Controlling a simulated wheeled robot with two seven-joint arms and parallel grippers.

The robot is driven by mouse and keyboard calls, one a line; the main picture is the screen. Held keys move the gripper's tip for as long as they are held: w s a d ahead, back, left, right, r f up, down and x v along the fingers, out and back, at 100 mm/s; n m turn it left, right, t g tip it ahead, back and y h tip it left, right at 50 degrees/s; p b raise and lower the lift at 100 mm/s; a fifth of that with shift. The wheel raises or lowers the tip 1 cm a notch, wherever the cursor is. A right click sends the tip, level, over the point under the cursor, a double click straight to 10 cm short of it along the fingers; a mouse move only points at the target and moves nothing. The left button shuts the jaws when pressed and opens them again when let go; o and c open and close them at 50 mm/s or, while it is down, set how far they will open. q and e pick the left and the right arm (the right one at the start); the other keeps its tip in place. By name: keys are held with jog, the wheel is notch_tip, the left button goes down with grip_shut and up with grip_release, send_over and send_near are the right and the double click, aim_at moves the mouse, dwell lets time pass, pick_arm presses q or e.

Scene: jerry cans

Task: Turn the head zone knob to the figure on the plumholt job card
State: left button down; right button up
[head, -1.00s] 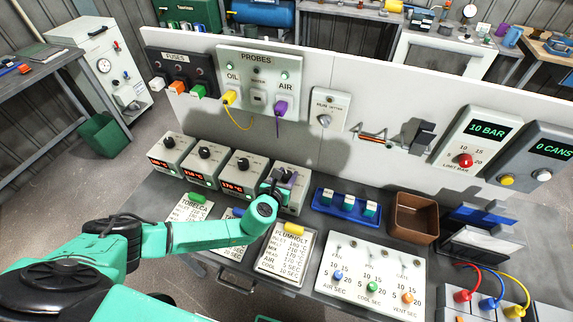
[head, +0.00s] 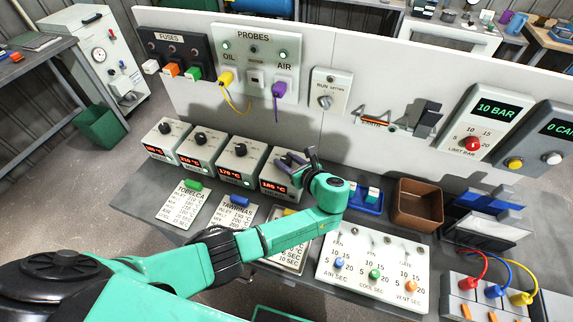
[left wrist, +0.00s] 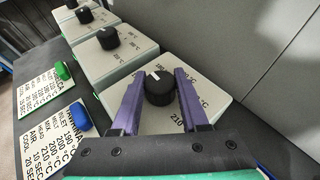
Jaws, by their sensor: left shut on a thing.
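The rightmost of the row of zone boxes (head: 270,188) has a lit red display that seems to read 180 °C. Its black knob (left wrist: 159,88) has a white mark at its far edge in the left wrist view. My left gripper (head: 293,161) has its purple fingers on either side of this knob, shut on it; it also shows in the left wrist view (left wrist: 159,76). The box's name is not readable. The plumholt job card (head: 291,263) lies in front of the boxes, mostly hidden by my left arm, and its head figure is hidden. My right gripper is not in view.
Three like boxes stand to the left, one reading 170 °C (head: 236,166). The Tobelca card (head: 182,208) and Tawrinas card (head: 233,226) lie in front. A blue rack (head: 368,207), brown bin (head: 418,205) and timer panel (head: 375,270) are to the right. A panel wall rises behind.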

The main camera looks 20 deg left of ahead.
pick_arm(q)
jog(key=shift+w+n+g+y+b, duration=0.1)
jog(key=shift+n+g+y+b, duration=0.65)
jog(key=shift+n+b, duration=0.25)
jog(key=shift+r+n+g+y+b, duration=0.1)
jog(key=shift+n+g+y+b, duration=0.15)
jog(key=shift+n+g+b, duration=0.15)
jog(key=shift+r, duration=0.1)
jog(key=c, duration=0.7)
grip_release()
jog(key=shift+o, duration=1.4)
jog(key=shift+a, duration=0.1)
